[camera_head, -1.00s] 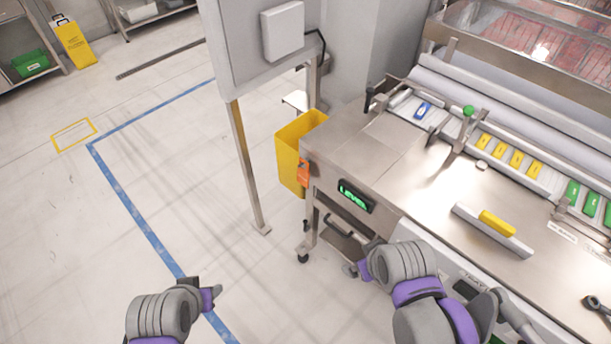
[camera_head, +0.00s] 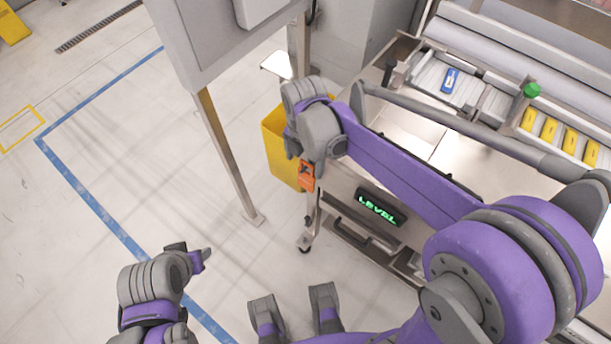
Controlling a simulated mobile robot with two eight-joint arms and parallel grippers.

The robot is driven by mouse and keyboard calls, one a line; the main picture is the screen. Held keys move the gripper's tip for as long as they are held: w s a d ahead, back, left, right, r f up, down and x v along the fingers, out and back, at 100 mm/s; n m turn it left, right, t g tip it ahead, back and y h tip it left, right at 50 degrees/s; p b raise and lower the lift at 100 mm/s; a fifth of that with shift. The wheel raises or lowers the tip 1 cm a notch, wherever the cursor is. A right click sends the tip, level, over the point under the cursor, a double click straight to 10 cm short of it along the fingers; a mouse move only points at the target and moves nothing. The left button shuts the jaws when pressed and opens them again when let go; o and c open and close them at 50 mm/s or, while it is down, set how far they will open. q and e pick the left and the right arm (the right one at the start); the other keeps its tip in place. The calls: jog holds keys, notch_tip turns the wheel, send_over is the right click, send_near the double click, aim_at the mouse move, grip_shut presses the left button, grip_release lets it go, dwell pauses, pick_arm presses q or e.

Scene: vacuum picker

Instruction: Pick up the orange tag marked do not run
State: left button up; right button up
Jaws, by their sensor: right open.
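The orange tag (camera_head: 307,176) hangs at the near left corner of the steel machine (camera_head: 345,190), beside the yellow bin (camera_head: 283,165). Its marking is too small to read. My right gripper (camera_head: 298,140) is open and empty, with the arm stretched in from the right. It appears just above the tag and covers part of the bin. How far it is from the tag in depth I cannot tell. My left gripper (camera_head: 190,257) is over the floor at lower left, far from the tag. Its jaws are partly hidden, and nothing shows in it.
A lit LEVEL display (camera_head: 380,206) is on the machine's front, right of the tag. A grey panel (camera_head: 205,40) on a post (camera_head: 228,155) stands left of the bin. Blue and yellow tags (camera_head: 549,130) lie in the rack on top.

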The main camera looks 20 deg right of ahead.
aim_at(307, 173)
jog(key=f, duration=0.5)
jog(key=d+f+b, duration=0.1)
jog(key=f, duration=0.1)
jog(key=shift+w+f, duration=0.1)
jog(key=shift+f, duration=0.1)
jog(key=c, duration=1.3)
jog(key=shift+r, duration=0.15)
jog(key=shift+c, duration=0.2)
